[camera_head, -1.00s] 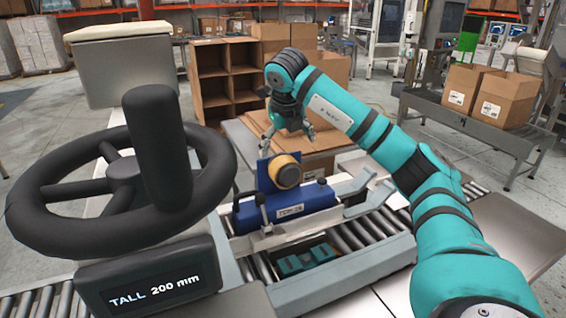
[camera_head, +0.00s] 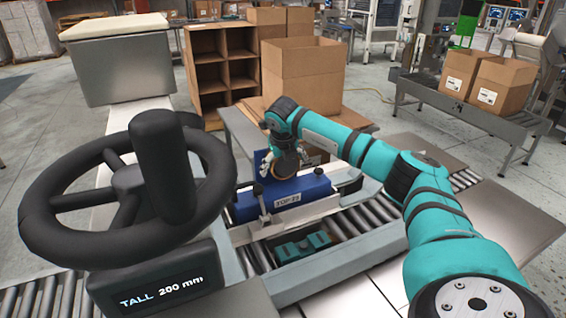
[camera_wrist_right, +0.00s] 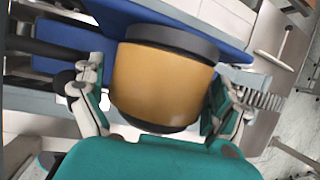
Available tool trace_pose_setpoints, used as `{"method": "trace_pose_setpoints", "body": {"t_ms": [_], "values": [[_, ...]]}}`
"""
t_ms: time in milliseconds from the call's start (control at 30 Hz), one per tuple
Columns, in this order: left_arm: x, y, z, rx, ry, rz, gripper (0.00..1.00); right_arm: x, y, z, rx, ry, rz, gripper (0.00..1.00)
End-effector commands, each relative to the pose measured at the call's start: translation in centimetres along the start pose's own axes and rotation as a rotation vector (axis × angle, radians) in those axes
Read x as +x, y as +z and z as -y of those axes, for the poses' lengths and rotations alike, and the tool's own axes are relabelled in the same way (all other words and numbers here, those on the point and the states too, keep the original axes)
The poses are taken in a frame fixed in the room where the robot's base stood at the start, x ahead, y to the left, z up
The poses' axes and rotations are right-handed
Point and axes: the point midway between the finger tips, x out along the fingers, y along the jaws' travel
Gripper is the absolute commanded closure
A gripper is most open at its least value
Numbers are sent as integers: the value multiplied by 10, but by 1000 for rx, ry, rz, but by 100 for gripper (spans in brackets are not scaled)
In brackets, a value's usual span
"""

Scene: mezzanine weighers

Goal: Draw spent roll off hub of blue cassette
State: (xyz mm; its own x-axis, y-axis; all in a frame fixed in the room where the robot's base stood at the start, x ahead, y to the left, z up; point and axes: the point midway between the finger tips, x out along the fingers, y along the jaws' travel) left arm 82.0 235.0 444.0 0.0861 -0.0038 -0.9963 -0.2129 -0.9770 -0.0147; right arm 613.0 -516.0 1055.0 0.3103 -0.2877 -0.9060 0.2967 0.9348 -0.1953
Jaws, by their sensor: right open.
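The blue cassette (camera_head: 290,197) lies across the conveyor, marked "TOP" with further characters that are hard to read, with an upright blue plate (camera_head: 261,160) behind. The roll (camera_wrist_right: 163,82) is amber with dark end rims and sits against the blue plate in the right wrist view. My right gripper (camera_head: 285,168) is at the roll and hides most of it in the head view. In the right wrist view its fingers (camera_wrist_right: 160,108) stand apart, one on each side of the roll. I cannot tell whether they touch it. My left gripper is not in view.
A black handwheel (camera_head: 120,190) with an upright knob fills the left foreground, above a "TALL 200 mm" display (camera_head: 160,292). An open carton (camera_head: 303,75) stands behind the cassette. A teal part (camera_head: 302,247) sits low between the conveyor rollers.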

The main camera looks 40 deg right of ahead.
Motion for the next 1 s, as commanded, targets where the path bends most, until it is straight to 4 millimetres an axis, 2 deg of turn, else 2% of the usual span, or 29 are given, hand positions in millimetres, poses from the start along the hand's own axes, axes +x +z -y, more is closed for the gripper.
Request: {"method": "trace_pose_setpoints", "body": {"t_ms": [167, 500, 533, 1000], "values": [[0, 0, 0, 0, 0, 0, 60, 0, 0, 0, 0, 0, 0, 1], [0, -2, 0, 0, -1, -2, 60, 0, 0, 0, 0, 0, 0, 46], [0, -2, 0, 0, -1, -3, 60, 0, 0, 0, 0, 0, 0, 48], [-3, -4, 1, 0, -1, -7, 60, -4, 2, 1, 0, 0, 1, 48]]}}
